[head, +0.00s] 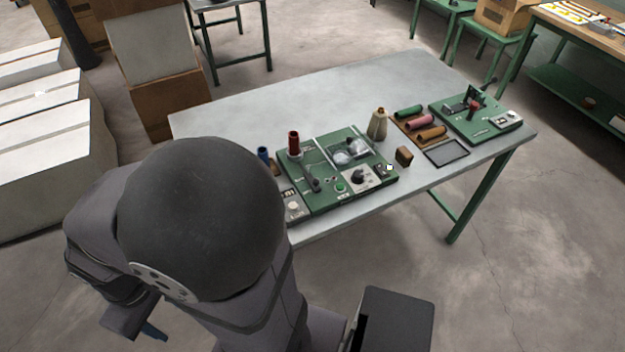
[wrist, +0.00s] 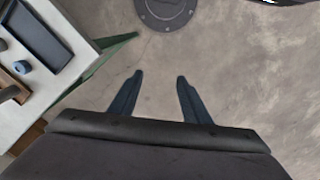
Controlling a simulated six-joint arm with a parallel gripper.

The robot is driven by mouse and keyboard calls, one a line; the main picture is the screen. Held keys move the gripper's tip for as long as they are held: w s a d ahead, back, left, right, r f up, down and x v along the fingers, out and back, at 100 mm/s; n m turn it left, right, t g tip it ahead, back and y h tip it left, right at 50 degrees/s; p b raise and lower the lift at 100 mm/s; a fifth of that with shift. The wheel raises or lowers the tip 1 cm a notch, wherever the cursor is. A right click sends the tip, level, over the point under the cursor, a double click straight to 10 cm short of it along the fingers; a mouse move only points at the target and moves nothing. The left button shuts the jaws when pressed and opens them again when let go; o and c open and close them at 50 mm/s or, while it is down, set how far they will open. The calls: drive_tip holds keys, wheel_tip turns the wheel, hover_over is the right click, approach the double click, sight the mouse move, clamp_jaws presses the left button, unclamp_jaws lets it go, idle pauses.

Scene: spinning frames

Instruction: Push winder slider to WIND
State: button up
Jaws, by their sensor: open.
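Green machine panels stand on a grey table (head: 330,92). The larger panel (head: 322,205) carries a red spool, a clear-covered section, a black knob and small controls. A smaller green panel (head: 455,118) at the right end of the table has a dark upright part, a red piece and a white control plate (head: 506,121). The winder slider and its WIND label are too small to make out. My gripper (wrist: 160,76) is open and empty, its two dark blue fingers apart above bare floor. In the head view one fingertip shows at the lower left, off the table, and my arm hides part of the scene.
A black tray (wrist: 38,34) shows in the wrist view. The table's back left is clear.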

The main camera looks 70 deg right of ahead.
drive_tip(key=shift+c, duration=1)
drive_tip(key=s+d+f+m+p, duration=0.1)
drive_tip(key=s+d+m, duration=0.3)
drive_tip(key=d, duration=0.5)
drive_tip(key=s+d+m+g+p, duration=0.1)
drive_tip(key=s+d+m, duration=0.3)
drive_tip(key=d, duration=0.6)
drive_tip(key=s+d+f+m+p, duration=0.1)
drive_tip(key=s+d+m, duration=0.3)
drive_tip(key=d, duration=0.5)
drive_tip(key=d+r+n+h, duration=0.1)
drive_tip(key=d+r+n, duration=0.1)
drive_tip(key=d, duration=0.5)
drive_tip(key=s+d+r+n+h, duration=0.1)
drive_tip(key=d+r+n, duration=0.1)
drive_tip(key=d, duration=0.6)
drive_tip(key=shift+s+d+r+n+g, duration=0.15)
drive_tip(key=shift+d+r+n+g, duration=0.2)
drive_tip(key=shift+r, duration=0.35)
drive_tip(key=shift+a+f, duration=0.1)
